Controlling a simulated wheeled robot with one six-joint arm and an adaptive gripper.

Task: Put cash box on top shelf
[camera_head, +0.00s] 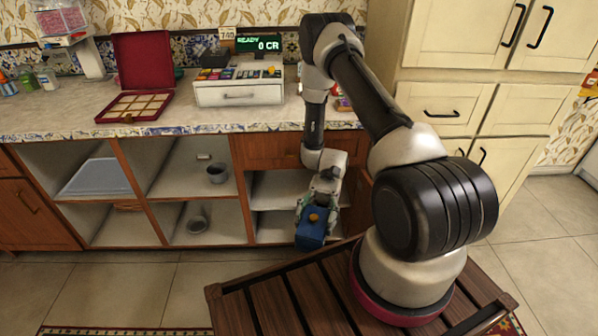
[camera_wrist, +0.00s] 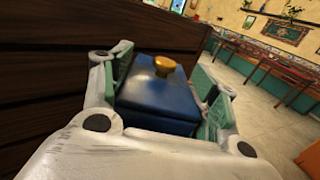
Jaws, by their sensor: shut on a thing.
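The cash box appears as a blue box with a brass knob on top (camera_head: 309,236); it also shows in the wrist view (camera_wrist: 160,105). My gripper (camera_head: 316,208) is shut on it, with a green-padded finger on each side of the box in the wrist view. The box is held low, in front of the open cabinet at right. The open shelves (camera_head: 285,187) under the counter have an upper and a lower level. The upper level behind my gripper is partly hidden by the arm.
A cash register (camera_head: 238,92) and an open red case (camera_head: 143,62) stand on the counter (camera_head: 60,108). My slatted wooden base is close to the box.

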